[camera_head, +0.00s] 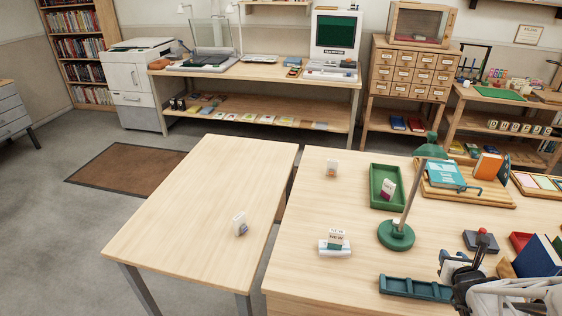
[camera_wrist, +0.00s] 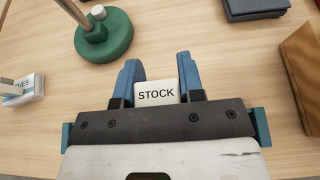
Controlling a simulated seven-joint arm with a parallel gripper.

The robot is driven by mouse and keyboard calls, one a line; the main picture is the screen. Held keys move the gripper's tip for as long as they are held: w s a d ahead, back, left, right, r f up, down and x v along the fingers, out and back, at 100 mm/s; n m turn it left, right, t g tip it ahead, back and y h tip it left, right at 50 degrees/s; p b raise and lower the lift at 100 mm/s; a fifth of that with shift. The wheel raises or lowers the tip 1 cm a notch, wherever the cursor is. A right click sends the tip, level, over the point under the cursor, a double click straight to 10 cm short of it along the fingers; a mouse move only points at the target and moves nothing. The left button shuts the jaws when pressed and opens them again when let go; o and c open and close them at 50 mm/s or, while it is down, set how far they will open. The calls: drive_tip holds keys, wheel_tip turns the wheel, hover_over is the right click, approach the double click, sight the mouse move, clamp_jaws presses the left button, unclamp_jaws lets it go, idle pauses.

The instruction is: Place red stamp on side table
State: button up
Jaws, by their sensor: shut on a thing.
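My gripper (camera_wrist: 157,68) is shut on a small white block (camera_wrist: 156,93) marked STOCK, held between its two blue fingers. In the head view my gripper (camera_head: 456,264) is at the right, over the front of the large desk (camera_head: 310,270); the block is hard to make out there. A red knob (camera_head: 482,231) on a dark stem shows just behind it; I cannot tell whether this is the red stamp.
A green lamp (camera_head: 396,236) stands left of my gripper, its base also in the wrist view (camera_wrist: 112,40). A green slotted rack (camera_head: 415,289), a green tray (camera_head: 375,202) and a white stack (camera_head: 334,251) are on the desk. A gap separates desk and side table.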

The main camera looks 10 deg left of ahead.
wheel_tip(320, 180, up, 5)
drive_tip(key=w+a+n+g+y, duration=0.1)
drive_tip(key=w+a+n+y, duration=0.15)
drive_tip(key=a, duration=1.05)
drive_tip(key=w+a+r+n+g+y, duration=0.15)
drive_tip(key=a+n+y, duration=0.25)
drive_tip(key=a, duration=0.9)
drive_tip(key=w+a+f+n+g+y, duration=0.1)
drive_tip(key=a+n+g+y, duration=0.2)
drive_tip(key=a, duration=1)
drive_tip(key=s+a+n+g+y, duration=0.1)
drive_tip(key=s+a+n+g, duration=0.2)
drive_tip(key=s+a, duration=0.55)
drive_tip(key=s+a+n+g+y, duration=0.2)
drive_tip(key=s+a+n, duration=0.15)
drive_tip(key=a, duration=1.05)
drive_tip(key=s+a+n+g+y, duration=0.1)
drive_tip(key=s+a+n+g, duration=0.15)
drive_tip(key=s+a, duration=0.65)
drive_tip(key=shift+m+g, duration=0.25)
drive_tip(key=shift+g, duration=0.05)
drive_tip(key=shift+w+a+f, duration=0.3)
drive_tip(key=shift+w+f, duration=0.05)
drive_tip(key=shift+f, duration=0.6)
drive_tip(key=shift+w+a+f, duration=0.3)
drive_tip(key=shift+a+f, duration=0.05)
drive_tip(key=shift+f, duration=0.6)
drive_tip(key=shift+w+a+f, duration=0.3)
drive_tip(key=shift+w+f, duration=0.05)
drive_tip(key=shift+f, duration=0.6)
